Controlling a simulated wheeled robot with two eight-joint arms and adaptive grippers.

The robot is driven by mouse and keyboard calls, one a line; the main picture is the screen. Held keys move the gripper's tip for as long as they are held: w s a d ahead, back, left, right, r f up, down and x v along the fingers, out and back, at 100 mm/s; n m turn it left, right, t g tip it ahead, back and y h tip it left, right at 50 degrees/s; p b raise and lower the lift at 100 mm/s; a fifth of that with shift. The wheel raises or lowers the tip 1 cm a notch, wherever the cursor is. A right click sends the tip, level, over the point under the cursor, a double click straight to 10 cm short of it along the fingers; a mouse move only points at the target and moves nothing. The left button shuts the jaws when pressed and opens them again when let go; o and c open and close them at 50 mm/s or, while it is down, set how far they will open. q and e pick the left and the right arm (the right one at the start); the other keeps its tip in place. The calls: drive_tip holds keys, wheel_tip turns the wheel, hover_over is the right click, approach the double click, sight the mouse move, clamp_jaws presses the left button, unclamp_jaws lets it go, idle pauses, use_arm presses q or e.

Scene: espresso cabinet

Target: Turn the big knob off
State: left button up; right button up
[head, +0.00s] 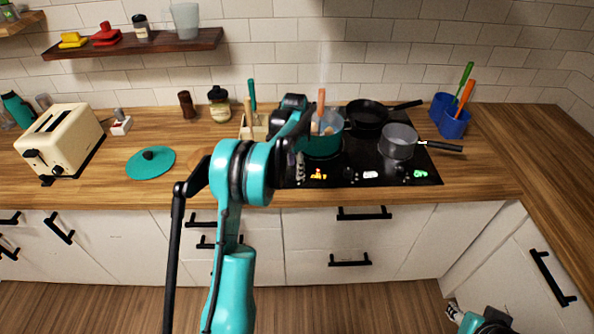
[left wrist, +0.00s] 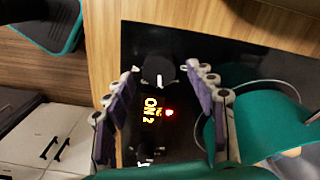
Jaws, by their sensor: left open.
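A round black knob (left wrist: 158,71) with a white pointer line sits on the black cooktop (head: 355,178). Beside it in the left wrist view a lit yellow display (left wrist: 150,108) reads "ON 2", with a small red lit mark next to it. My left gripper (head: 299,172) reaches down over the front left of the cooktop. Its fingers are open, one on each side of the knob in the left wrist view; I cannot tell whether they touch it. My right gripper (head: 454,310) shows only in part at the bottom right, away from the cooktop.
A teal pot (head: 323,146) stands close beside my left gripper. A black pan (head: 367,116) and a grey saucepan (head: 398,141) stand on the cooktop. A wooden utensil holder (head: 253,128) is behind my left arm. A teal lid (head: 151,163) lies left on the counter.

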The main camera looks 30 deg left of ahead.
use_arm(q)
drive_tip(key=shift+s+f, duration=0.1)
drive_tip(key=shift+f, duration=0.5)
drive_tip(key=c, duration=1.2)
drive_tip(key=shift+o, duration=0.2)
